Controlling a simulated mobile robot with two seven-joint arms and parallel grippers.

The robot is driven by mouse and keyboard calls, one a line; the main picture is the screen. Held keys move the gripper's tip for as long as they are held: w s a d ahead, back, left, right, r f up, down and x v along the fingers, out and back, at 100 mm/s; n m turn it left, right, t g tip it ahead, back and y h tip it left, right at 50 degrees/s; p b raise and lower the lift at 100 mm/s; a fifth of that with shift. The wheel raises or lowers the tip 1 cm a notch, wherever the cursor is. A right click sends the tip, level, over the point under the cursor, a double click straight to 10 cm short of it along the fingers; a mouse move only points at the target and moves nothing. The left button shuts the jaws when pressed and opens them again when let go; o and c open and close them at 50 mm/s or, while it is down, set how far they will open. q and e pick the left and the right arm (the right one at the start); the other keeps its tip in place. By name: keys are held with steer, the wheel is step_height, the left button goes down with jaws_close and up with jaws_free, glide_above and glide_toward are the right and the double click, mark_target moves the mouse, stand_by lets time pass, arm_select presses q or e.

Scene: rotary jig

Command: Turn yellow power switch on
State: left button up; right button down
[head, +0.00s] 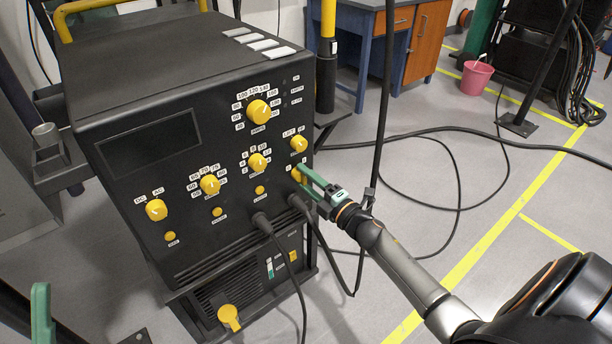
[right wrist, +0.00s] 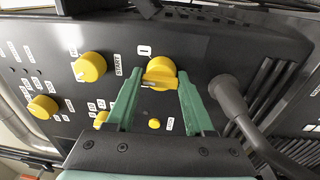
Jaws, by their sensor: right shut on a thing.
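A black machine (head: 180,110) carries several yellow knobs on its front panel. A yellow switch knob (head: 296,174) at the panel's right side is partly hidden by my right gripper (head: 306,185). In the right wrist view, the same switch knob (right wrist: 160,70) sits between the two green fingers of the right gripper (right wrist: 160,88), which is shut on it. A small white label shows beside the knob. Of my left gripper (head: 41,315), only a green fingertip shows at the lower left, away from the panel.
Two black cables (head: 276,245) plug into the panel just below the right gripper. A larger yellow knob (head: 229,317) is on the lower unit. A black pole (head: 383,110) stands right of the machine. Grey floor with yellow lines is open at the right.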

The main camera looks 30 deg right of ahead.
steer(key=m+p, duration=0.1)
steer(key=m, duration=0.1)
steer(key=m+p, duration=0.1)
steer(key=m, duration=0.2)
steer(key=shift+s+f+h, duration=0.1)
steer(key=shift+f+h, duration=0.1)
steer(key=shift+h, duration=0.1)
steer(key=m+p, duration=0.1)
steer(key=m, duration=0.3)
steer(key=shift+a+p, duration=0.1)
steer(key=shift+p, duration=0.25)
arm_select(q)
steer(key=w+f+n+g+y, duration=0.2)
steer(key=f+y, duration=0.1)
steer(key=f, duration=0.4)
steer(key=w+a+f+n+g+y, duration=0.1)
steer(key=w+f+n+g+y, duration=0.1)
steer(key=f, duration=0.6)
steer(key=w+f+n+g+y, duration=0.2)
steer(key=f+n+y, duration=0.2)
steer(key=f, duration=0.3)
steer(key=shift+w+a+f+g+y, duration=0.2)
steer(key=shift+a+g+y, duration=0.15)
steer(key=shift+y, duration=0.45)
arm_select(e)
steer(key=shift+f+m+h, duration=0.1)
steer(key=shift+m+h, duration=0.2)
steer(key=shift+m, duration=0.2)
